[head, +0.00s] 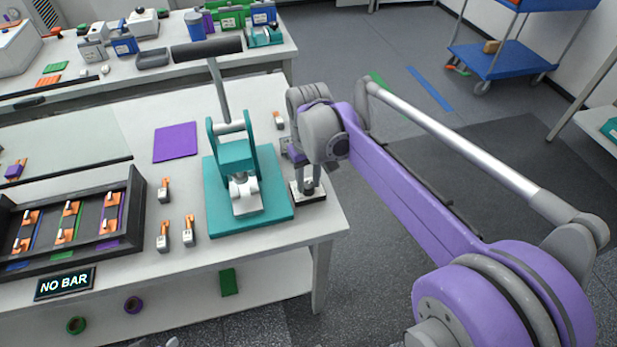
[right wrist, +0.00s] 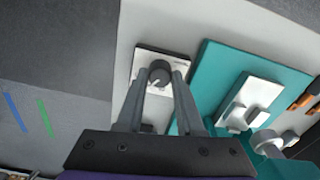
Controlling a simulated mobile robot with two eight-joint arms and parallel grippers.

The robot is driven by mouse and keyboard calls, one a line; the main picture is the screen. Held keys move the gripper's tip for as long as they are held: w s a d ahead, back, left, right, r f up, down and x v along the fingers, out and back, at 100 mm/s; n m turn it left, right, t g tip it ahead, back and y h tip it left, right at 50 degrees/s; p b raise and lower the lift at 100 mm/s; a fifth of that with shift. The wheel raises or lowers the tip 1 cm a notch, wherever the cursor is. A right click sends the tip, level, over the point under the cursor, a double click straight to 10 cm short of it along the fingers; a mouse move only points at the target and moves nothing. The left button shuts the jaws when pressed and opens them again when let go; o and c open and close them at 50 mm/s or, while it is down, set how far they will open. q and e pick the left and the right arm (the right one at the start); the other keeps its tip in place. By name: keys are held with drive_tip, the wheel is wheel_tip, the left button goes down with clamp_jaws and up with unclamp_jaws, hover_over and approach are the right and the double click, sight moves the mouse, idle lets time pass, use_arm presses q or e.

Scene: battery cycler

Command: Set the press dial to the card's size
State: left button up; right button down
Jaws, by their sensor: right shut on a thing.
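The teal press (head: 234,165) stands on its teal base on the near table, its dark-handled lever upright. The dial (right wrist: 159,72) is a dark round knob on a small pale plate beside the press base; the plate (head: 318,196) also shows in the head view. My right gripper (head: 308,183) reaches down over the dial. In the right wrist view its fingers (right wrist: 160,80) are shut on the knob, one on each side. The dial's markings are too small to read. I cannot pick out a readable size card. My left gripper is not in view.
Several orange-and-white parts (head: 189,232) stand left of the press, near a dark tray (head: 135,205). A sign (head: 65,283) reads "NO BAR". The table's right edge is close to the dial.

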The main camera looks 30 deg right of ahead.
sight(308, 185)
drive_tip(key=n+p, duration=0.1)
drive_tip(key=n, duration=0.4)
drive_tip(key=shift+n, duration=0.3)
drive_tip(key=n+p, duration=0.1)
drive_tip(key=n, duration=0.4)
drive_tip(key=shift+n, duration=0.3)
drive_tip(key=c, duration=0.5)
unclamp_jaws()
drive_tip(key=shift+c, duration=0.2)
wheel_tip(308, 185, up, 11)
drive_tip(key=shift+p, duration=0.4)
drive_tip(key=shift+f, duration=0.1)
